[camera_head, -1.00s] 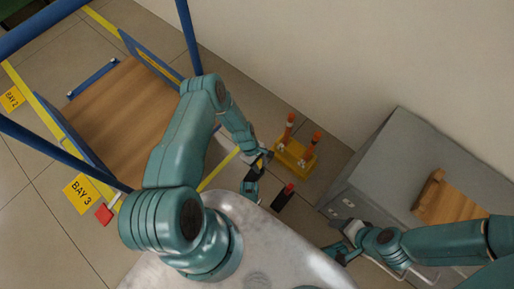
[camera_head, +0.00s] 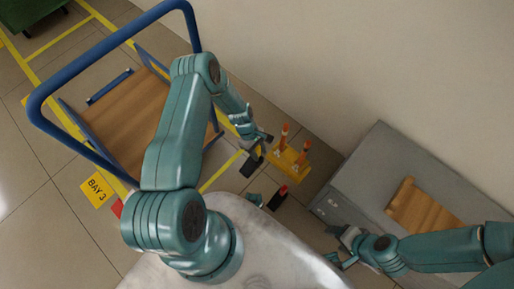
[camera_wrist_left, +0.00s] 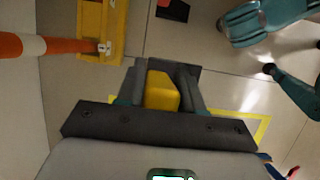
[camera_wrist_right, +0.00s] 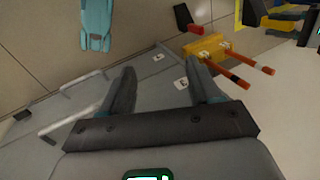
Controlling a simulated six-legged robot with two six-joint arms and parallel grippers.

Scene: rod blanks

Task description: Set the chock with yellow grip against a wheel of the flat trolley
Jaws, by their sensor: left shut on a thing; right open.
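The flat trolley (camera_head: 128,118) has a wooden deck and a blue tubular frame, at the left of the head view. Its wheels are not clearly visible. My left gripper (camera_head: 259,146) is to the right of the trolley, apart from it. It is shut on the chock with yellow grip; the yellow grip (camera_wrist_left: 161,92) shows between its fingers in the left wrist view. A dark shape below the gripper in the head view looks like the chock's body (camera_head: 250,167). My right gripper (camera_head: 346,244) is open and empty beside the grey cabinet; its spread fingers (camera_wrist_right: 160,88) show in the right wrist view.
A dark chock with red grip (camera_head: 278,197) lies on the floor. A yellow holder with orange-and-white posts (camera_head: 290,162) stands by the wall. The grey cabinet (camera_head: 345,180) bears a wooden piece (camera_head: 425,208). A BAY 3 sign (camera_head: 97,190) and a red object (camera_head: 116,208) are near the trolley.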

